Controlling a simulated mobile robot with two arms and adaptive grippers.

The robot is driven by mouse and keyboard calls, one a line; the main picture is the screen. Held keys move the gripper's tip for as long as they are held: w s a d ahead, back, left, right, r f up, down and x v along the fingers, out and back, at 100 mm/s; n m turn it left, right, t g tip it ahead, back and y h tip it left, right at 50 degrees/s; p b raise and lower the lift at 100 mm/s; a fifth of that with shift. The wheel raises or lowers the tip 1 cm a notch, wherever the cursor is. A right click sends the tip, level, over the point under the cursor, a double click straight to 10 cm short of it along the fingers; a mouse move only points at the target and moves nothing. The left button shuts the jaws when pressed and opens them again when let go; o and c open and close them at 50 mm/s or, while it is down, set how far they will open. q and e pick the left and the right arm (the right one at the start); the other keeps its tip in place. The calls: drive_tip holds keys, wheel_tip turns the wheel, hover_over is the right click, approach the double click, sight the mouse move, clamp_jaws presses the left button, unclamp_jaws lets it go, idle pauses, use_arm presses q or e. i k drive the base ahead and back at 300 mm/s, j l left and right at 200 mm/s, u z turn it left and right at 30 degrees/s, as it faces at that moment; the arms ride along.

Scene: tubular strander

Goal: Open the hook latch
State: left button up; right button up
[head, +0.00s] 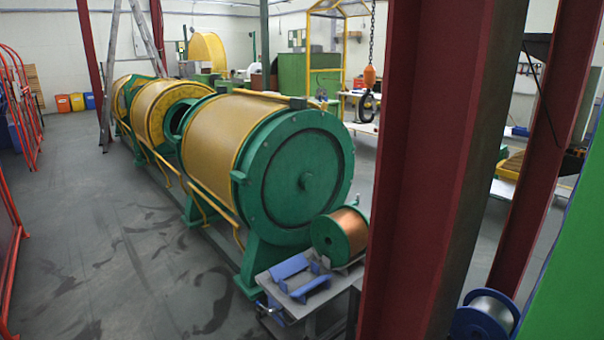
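A dark hook (367,106) hangs in the upper middle of the head view, below an orange block (370,76) on a chain (372,35). It is far off, beyond the green and yellow strander. Its latch is too small to make out, so I cannot tell whether it is open or shut. Neither of my grippers is in view.
A dark red steel column (425,170) stands close in front, right of the hook. The strander (292,175) runs along the middle. Grey floor (90,230) lies clear at left.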

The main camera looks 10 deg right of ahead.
sight(372, 104)
drive_tip(key=i+j+z, duration=0.7)
drive_tip(key=j+z, duration=0.2)
drive_tip(key=i+j+z, duration=0.1)
drive_tip(key=j, duration=0.2)
drive_tip(key=i+j+z, duration=0.1)
drive_tip(key=j, duration=0.25)
drive_tip(key=i+j+z, duration=0.1)
drive_tip(key=i+j, duration=0.15)
